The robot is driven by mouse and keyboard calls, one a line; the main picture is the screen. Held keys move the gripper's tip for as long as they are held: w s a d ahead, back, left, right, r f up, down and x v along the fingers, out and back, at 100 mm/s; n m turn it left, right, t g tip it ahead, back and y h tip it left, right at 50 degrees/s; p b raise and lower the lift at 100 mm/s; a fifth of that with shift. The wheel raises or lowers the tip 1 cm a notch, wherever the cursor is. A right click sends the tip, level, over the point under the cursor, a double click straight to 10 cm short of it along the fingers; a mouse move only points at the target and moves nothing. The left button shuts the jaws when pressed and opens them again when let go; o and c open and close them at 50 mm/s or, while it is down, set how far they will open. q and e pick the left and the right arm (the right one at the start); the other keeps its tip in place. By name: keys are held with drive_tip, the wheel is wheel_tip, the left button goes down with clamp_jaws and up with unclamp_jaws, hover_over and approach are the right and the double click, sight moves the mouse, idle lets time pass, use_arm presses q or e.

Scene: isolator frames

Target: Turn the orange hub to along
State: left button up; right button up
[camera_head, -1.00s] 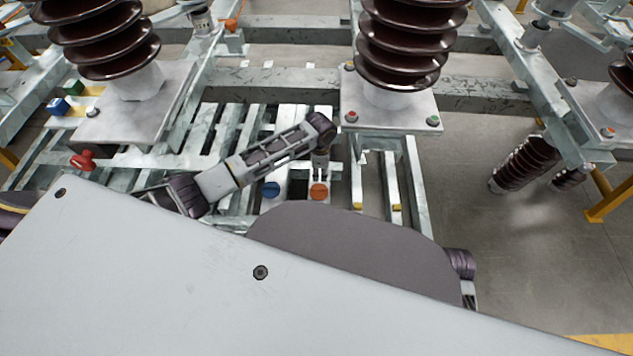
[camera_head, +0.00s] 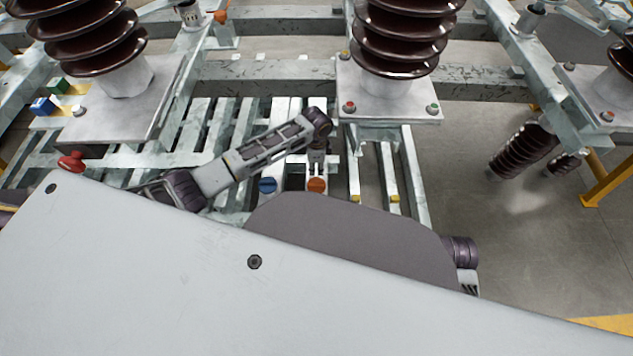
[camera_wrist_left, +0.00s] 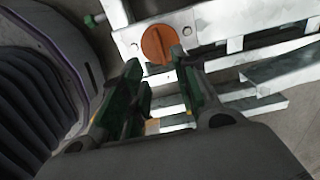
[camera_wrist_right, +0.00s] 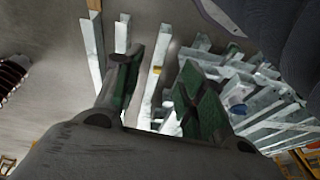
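The orange hub (camera_head: 317,185) is a round disc on a pale metal bar in the head view, just below my left gripper (camera_head: 317,168).
A blue round hub (camera_head: 267,185) sits left of the orange one. A red knob (camera_head: 71,161) is at the far left. Large brown ribbed insulators (camera_head: 402,35) on plates stand behind. Metal rails surround the hub; open floor (camera_head: 470,160) lies to the right.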

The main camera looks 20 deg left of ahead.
use_arm(q)
drive_tip(key=b, duration=0.2)
hover_over(316, 182)
wheel_tip(316, 182, down, 5)
drive_tip(key=shift+d+f, duration=0.1)
wheel_tip(316, 182, down, 4)
drive_tip(key=shift+f+b, duration=0.1)
drive_tip(key=shift+b, duration=0.75)
drive_tip(key=shift+f+b, duration=0.45)
drive_tip(key=shift+f, duration=0.7)
use_arm(e)
drive_tip(key=shift+t+y, duration=0.7)
drive_tip(key=shift+t, duration=0.1)
drive_tip(key=shift+w+a+f, duration=0.15)
drive_tip(key=shift+a+f, duration=0.3)
drive_tip(key=shift+f, duration=0.25)
drive_tip(key=shift+w+a+f, duration=0.2)
drive_tip(key=shift+a+f, duration=0.2)
drive_tip(key=shift+f, duration=0.35)
drive_tip(key=shift+w+a+f, duration=0.15)
drive_tip(key=shift+a+f, duration=0.3)
drive_tip(key=shift+f, duration=0.25)
use_arm(q)
drive_tip(key=shift+c, duration=0.5)
clamp_jaws()
